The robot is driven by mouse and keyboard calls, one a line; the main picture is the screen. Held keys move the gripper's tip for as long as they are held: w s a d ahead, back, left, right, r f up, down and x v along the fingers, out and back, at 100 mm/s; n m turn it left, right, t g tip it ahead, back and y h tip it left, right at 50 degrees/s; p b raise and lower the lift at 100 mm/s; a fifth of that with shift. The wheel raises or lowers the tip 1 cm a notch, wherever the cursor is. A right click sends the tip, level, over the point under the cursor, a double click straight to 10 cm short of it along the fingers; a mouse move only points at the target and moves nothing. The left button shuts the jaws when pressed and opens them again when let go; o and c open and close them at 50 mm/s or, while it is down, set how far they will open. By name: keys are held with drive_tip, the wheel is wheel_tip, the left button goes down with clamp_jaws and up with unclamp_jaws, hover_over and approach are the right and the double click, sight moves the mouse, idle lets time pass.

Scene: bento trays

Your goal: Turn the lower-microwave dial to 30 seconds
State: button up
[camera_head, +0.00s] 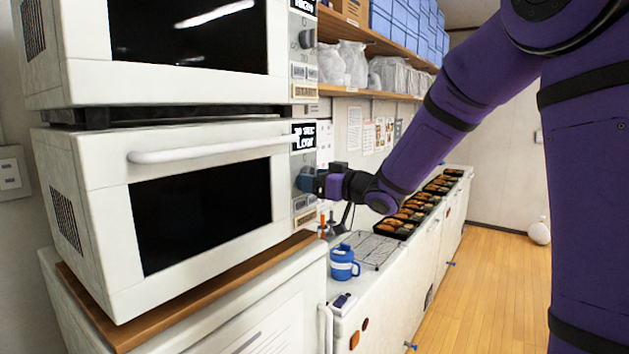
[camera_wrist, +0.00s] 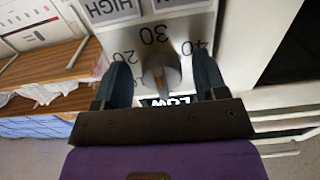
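The lower microwave (camera_head: 95,165) is white with a dark window and a control panel at its right edge. Its small display (camera_head: 304,137) appears to read 30 SEC LOW. My gripper (camera_head: 306,181) is at the panel, and its fingers largely hide the dial in the head view. In the wrist view the grey round dial (camera_wrist: 161,72) sits between the fingertips of my open gripper (camera_wrist: 163,78), with a small gap showing on each side.
The upper microwave (camera_head: 85,75) stands directly above, with its own dial (camera_head: 307,39). Below right, a blue cup (camera_head: 343,262) and a wire rack (camera_head: 372,250) stand on the counter. Bento trays (camera_head: 393,227) line the counter behind.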

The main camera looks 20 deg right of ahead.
drive_tip(key=v, duration=1.1)
drive_tip(key=shift+w, duration=0.1)
idle(0.4)
drive_tip(key=s+d+r+m+g+h, duration=0.2)
drive_tip(key=s+d+m+h, duration=0.35)
drive_tip(key=s+h, duration=0.55)
drive_tip(key=s+a+f+m+g, duration=0.1)
drive_tip(key=s+a+f+g, duration=0.1)
drive_tip(key=s, duration=0.7)
drive_tip(key=s+a+f+g, duration=0.2)
drive_tip(key=s+g, duration=0.3)
drive_tip(key=s, duration=0.4)
drive_tip(key=shift+a+f+m, duration=0.2)
drive_tip(key=shift+a+m, duration=0.15)
drive_tip(key=shift+a, duration=0.15)
